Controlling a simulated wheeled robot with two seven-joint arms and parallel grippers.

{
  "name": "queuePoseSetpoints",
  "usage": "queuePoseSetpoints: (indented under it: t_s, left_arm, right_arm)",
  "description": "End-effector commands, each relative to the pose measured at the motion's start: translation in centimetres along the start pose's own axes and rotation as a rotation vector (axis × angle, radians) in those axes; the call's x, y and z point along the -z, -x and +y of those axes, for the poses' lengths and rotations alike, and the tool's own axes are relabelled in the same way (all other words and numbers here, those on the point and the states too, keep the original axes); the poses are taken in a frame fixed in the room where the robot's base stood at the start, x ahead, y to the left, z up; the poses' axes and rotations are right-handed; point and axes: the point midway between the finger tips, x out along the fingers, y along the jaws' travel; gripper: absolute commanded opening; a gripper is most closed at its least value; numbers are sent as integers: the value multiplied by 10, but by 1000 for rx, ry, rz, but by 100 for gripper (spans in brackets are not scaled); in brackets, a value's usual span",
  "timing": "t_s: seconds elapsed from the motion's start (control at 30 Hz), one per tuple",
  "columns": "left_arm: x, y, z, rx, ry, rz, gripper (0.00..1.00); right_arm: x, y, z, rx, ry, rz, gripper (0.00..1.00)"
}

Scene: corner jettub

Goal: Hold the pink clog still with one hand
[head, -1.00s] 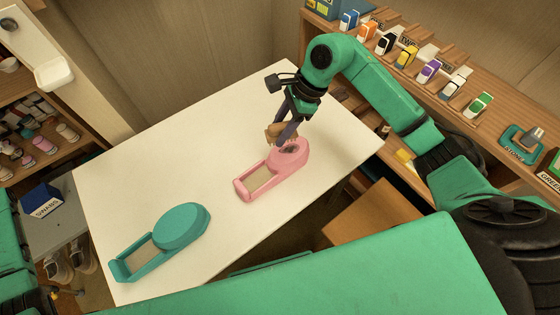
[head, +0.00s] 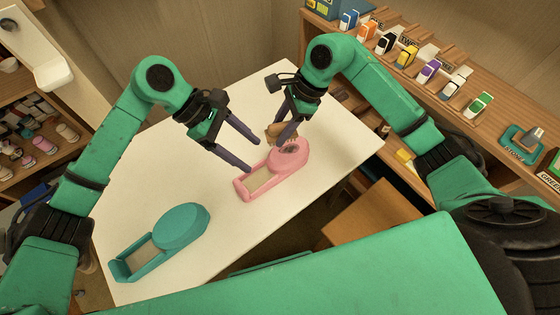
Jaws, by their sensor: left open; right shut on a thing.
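The pink clog (head: 291,161) lies on the white table (head: 190,165), its rounded toe to the upper right and its open heel to the lower left. My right gripper (head: 283,137) is shut on a small brown wooden object (head: 275,130) just above the toe. A dark patch shows on the toe beneath it; I cannot tell whether it is bristles or a mark. My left gripper (head: 254,156) is open and empty, its fingers pointing at the clog from the upper left. The fingertips are close to the clog's heel end; contact cannot be told.
A teal clog (head: 181,228) lies at the table's lower left. A wooden shelf (head: 470,120) with several coloured items runs along the upper right. Another shelf with small goods (head: 40,145) stands at the left. The table's upper middle is clear.

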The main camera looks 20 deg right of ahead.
Motion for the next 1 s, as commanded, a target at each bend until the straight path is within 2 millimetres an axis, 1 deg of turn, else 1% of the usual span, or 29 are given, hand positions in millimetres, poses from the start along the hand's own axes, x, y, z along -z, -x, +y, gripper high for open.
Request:
queuePoseSetpoints:
  t_s: [0.03, 0.1, 0.2, 0.3, 0.47, 0.9, 1.0]
  left_arm:
    - [11, -20, -6, 41, -146, 152, 75]
    - [31, -40, -13, 104, -337, 350, 75]
    - [53, -51, -15, 174, -522, 544, 75]
    - [64, -54, -15, 209, -604, 630, 75]
    - [71, -62, -15, 215, -613, 642, 75]
    - [103, -104, -16, 213, -609, 637, 75]
    - [110, -111, -15, 212, -609, 638, 75]
  right_arm:
    - [0, 0, 0, 0, 0, 0, 0]
    - [0, 0, 0, 0, 0, 0, 0]
    - [0, 0, 0, 0, 0, 0, 0]
    - [0, 0, 0, 0, 0, 0, 0]
    - [0, 0, 0, 0, 0, 0, 0]
    - [0, 0, 0, 0, 0, 0, 0]
    - [0, 0, 0, 0, 0, 0, 0]
